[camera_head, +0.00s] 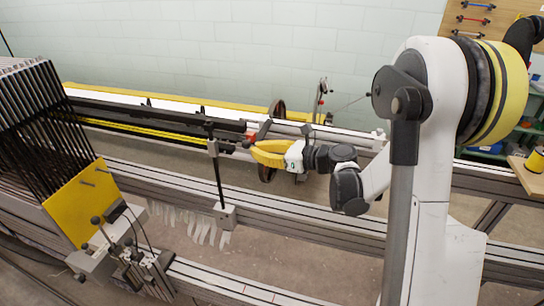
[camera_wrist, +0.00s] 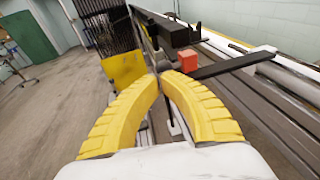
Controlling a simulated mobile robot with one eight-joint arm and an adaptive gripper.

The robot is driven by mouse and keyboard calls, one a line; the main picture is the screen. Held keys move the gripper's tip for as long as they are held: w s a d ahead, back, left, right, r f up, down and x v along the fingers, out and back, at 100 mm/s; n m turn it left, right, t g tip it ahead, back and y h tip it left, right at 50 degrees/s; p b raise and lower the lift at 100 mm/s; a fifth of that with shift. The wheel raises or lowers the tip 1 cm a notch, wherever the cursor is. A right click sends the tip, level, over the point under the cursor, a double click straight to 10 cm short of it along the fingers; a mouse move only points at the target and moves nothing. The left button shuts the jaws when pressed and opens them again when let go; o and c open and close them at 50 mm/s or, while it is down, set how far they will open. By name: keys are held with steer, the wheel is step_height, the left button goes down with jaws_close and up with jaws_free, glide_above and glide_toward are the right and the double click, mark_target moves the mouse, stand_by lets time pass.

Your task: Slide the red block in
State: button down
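In the head view a small red patch (camera_head: 250,136) shows at the end of the dark rail. My gripper (camera_wrist: 159,75) has two curved yellow fingers whose tips come together beside the block, apart from it in the picture. In the head view my gripper (camera_head: 256,152) is level, pointing left, just below the red patch. A dark part lies behind the fingertips; I cannot tell whether they touch it. The block's far side is hidden.
A black upright post (camera_head: 218,180) stands left of my gripper on a grey rail. A yellow plate (camera_head: 82,203) and dark frames (camera_head: 35,120) are at the left. Long metal rails (camera_head: 320,220) run across in front. A dark wheel (camera_head: 277,115) is close behind my gripper.

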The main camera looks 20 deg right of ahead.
steer(key=shift+w+a+f, duration=0.1)
steer(key=shift+w+a, duration=0.3)
steer(key=shift+w, duration=0.05)
steer(key=w+a, duration=0.4)
steer(key=a, duration=0.2)
steer(key=shift+w+a+b, duration=0.3)
steer(key=shift+w, duration=0.05)
